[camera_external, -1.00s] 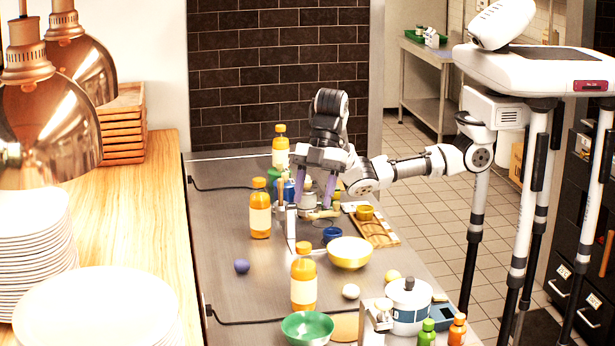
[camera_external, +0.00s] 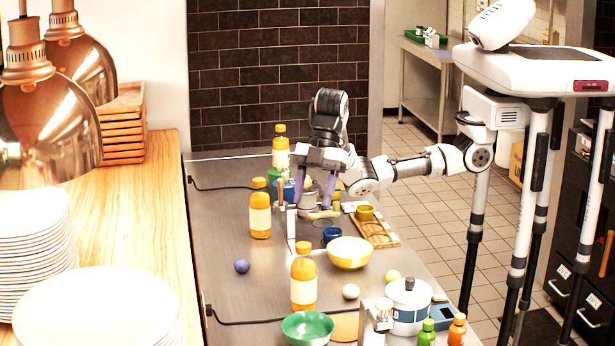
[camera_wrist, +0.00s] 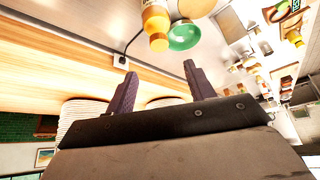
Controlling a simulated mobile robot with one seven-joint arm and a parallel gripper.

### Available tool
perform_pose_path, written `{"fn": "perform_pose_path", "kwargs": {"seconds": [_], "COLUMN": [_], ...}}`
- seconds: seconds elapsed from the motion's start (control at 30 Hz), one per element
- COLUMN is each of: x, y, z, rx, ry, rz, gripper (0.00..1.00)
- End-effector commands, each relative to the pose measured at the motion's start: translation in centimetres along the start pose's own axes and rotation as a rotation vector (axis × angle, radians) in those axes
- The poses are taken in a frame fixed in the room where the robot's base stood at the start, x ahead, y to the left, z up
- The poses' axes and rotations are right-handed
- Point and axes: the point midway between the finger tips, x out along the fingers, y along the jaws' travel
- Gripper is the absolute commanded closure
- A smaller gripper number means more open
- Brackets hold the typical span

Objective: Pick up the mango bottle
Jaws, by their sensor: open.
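Three orange bottles with pale labels and orange caps stand upright on the steel counter: a near one (camera_external: 303,280), a left one (camera_external: 260,212) and a far one (camera_external: 280,148). I cannot tell by label which is mango. My gripper (camera_external: 314,207) points down over the middle of the counter, right of the left bottle and beyond the near one. Its purple fingers are apart, with no bottle between them. In the wrist view, my gripper (camera_wrist: 159,68) is open; an orange-capped bottle (camera_wrist: 155,22) lies beyond the fingertips, beside a green bowl (camera_wrist: 184,36).
A yellow bowl (camera_external: 349,253), a blue cup (camera_external: 331,235), a purple ball (camera_external: 241,266) and a green bowl (camera_external: 307,328) stand on the counter. A white pot (camera_external: 409,305) and small bottles crowd the near right. Plates (camera_external: 95,310) stack at left. The counter's left strip is mostly clear.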

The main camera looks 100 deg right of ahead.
Motion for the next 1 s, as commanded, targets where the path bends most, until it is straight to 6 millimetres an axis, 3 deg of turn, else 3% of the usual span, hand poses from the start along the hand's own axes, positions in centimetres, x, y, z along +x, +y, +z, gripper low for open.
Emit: {"fn": "perform_pose_path", "kwargs": {"seconds": [0.07, 0.13, 0.4, 0.47, 0.57, 0.67, 0.8, 1.0], "x": [0.0, 0.0, 0.0, -0.2, -1.0, -2.7, -6.0, -10.4], "y": [0.0, 0.0, 0.1, 0.7, 3.3, 7.6, 13.9, 19.5], "z": [0.0, 0.0, 0.1, 0.5, 2.2, 5.7, 12.4, 21.5], "rx": [0.000, 0.000, 0.002, 0.014, 0.065, 0.160, 0.324, 0.525], "ry": [0.000, 0.000, 0.000, 0.002, 0.007, 0.018, 0.033, 0.049], "rz": [0.000, 0.000, 0.001, 0.008, 0.037, 0.093, 0.190, 0.313], "gripper": [0.46, 0.39, 0.38, 0.38, 0.38, 0.38, 0.38, 0.38]}}
